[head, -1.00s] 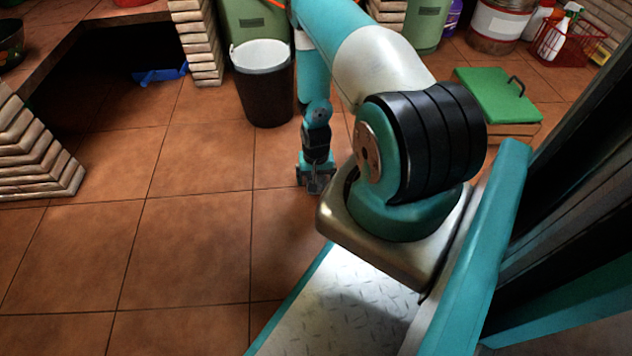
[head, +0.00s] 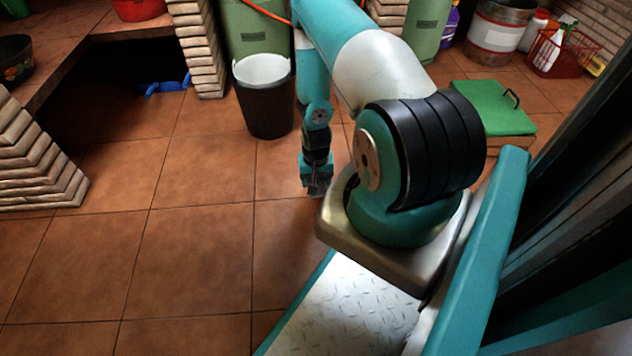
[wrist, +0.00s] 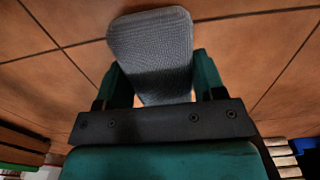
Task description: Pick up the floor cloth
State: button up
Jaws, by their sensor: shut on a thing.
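My gripper (head: 317,190) hangs low over the tiled floor in the head view, between the dark bin and my arm's base. In the wrist view my gripper (wrist: 163,85) is shut on a grey woven cloth, the floor cloth (wrist: 155,40). The cloth sticks out flat past the fingertips, and its lower part is between the two teal fingers. In the head view the cloth is hidden or too small to make out. I cannot tell how high it is above the floor.
A dark bin with a white liner (head: 264,95) stands just behind my gripper. A green-lidded box (head: 493,108) is at the right. A red basket (head: 562,52) with bottles stands farther back. A brick counter (head: 40,160) is at the left. Floor at front left is clear.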

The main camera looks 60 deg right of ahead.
notch_tip(320, 180, up, 16)
jog(key=p, duration=0.7)
jog(key=shift+p, duration=0.35)
jog(key=shift+f, duration=0.15)
